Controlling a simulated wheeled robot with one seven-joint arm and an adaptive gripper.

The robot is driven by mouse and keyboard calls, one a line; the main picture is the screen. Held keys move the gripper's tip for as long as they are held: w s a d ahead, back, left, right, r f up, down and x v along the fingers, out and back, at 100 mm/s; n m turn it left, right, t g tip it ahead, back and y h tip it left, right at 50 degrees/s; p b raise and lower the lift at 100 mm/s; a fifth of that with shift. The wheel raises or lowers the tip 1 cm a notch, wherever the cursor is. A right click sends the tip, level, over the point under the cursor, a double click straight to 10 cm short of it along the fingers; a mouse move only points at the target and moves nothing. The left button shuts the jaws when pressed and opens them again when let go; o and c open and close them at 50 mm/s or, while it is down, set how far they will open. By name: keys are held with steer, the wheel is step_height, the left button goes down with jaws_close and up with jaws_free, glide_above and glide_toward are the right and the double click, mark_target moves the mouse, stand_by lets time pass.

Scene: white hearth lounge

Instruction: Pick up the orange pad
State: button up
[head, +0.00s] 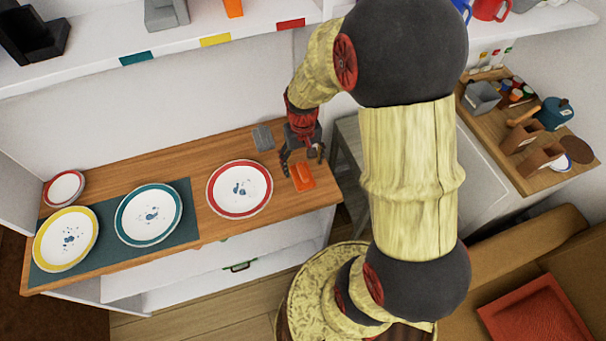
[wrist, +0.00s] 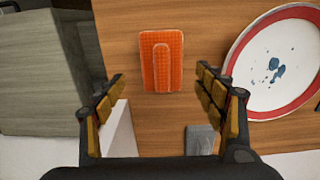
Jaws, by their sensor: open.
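The orange pad (head: 302,177) lies flat on the wooden counter near its right end, beside the red-rimmed plate. In the wrist view the orange pad (wrist: 161,62) is a textured rectangle with a raised orange grip along its middle. My gripper (head: 302,158) is above the counter close to the pad. In the wrist view my gripper (wrist: 162,88) is open and empty, with its fingers apart on either side of the pad's near end. I cannot tell the exact height of the fingers above the counter.
The red-rimmed plate (head: 240,188) stands left of the pad; it also shows in the wrist view (wrist: 280,62). A grey block (head: 263,138) lies behind. Teal-rimmed (head: 148,214) and yellow-rimmed (head: 66,240) plates sit on a dark mat (head: 184,192). A shelf (head: 170,38) hangs above.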

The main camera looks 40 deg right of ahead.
mark_target(302, 169)
steer(key=f+b, duration=0.1)
steer(key=f, duration=0.3)
steer(key=shift+s+a+f+b, duration=0.2)
steer(key=shift+f+b, duration=0.1)
steer(key=shift+b, duration=0.1)
steer(key=shift+c, duration=0.8)
steer(key=c, duration=1.1)
steer(key=shift+r, duration=0.15)
